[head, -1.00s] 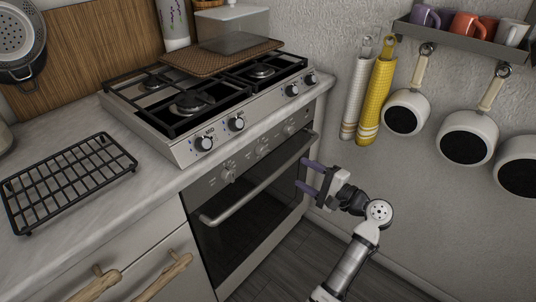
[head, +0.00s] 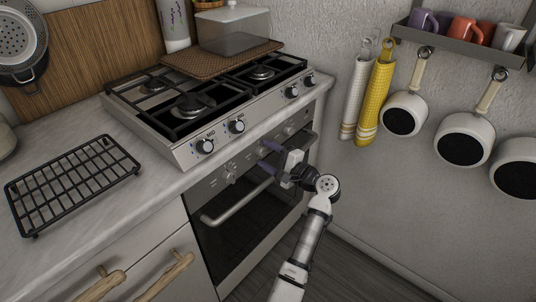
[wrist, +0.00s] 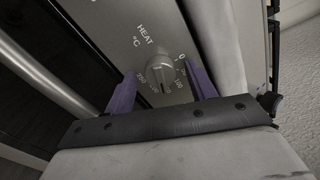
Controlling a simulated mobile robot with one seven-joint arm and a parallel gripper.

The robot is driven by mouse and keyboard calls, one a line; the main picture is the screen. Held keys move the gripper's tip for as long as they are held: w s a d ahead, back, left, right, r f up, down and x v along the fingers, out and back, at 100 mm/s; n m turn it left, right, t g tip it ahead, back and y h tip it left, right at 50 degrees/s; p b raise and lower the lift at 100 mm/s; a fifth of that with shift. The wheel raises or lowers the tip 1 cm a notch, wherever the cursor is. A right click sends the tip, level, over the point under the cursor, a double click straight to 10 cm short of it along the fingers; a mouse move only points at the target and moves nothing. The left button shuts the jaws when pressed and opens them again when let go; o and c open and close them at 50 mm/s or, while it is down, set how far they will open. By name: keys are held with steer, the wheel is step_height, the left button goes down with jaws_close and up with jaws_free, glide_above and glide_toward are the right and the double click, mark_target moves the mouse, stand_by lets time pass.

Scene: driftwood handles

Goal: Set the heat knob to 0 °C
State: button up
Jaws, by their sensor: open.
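The heat knob (wrist: 160,70) is a small round silver knob on the oven's front panel, under the printed word HEAT and °C. In the wrist view, a 0 mark is printed to its upper right, with further numbers around its lower side. Its pointer appears to face the lower part of the dial, away from the 0; the exact value is too small to read. My gripper (head: 266,157) is open in front of the panel. In the wrist view, its purple fingers (wrist: 158,74) stand on either side of the knob, with gaps visible. Contact is not visible.
The oven handle (head: 238,203) runs across the door below the panel. Another panel knob (head: 229,172) sits to the left. The hob (head: 205,95) with its own knobs is above. Pans (head: 466,138) hang on the right wall.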

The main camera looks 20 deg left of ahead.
steer(key=shift+c, duration=0.3)
steer(key=c, duration=0.9)
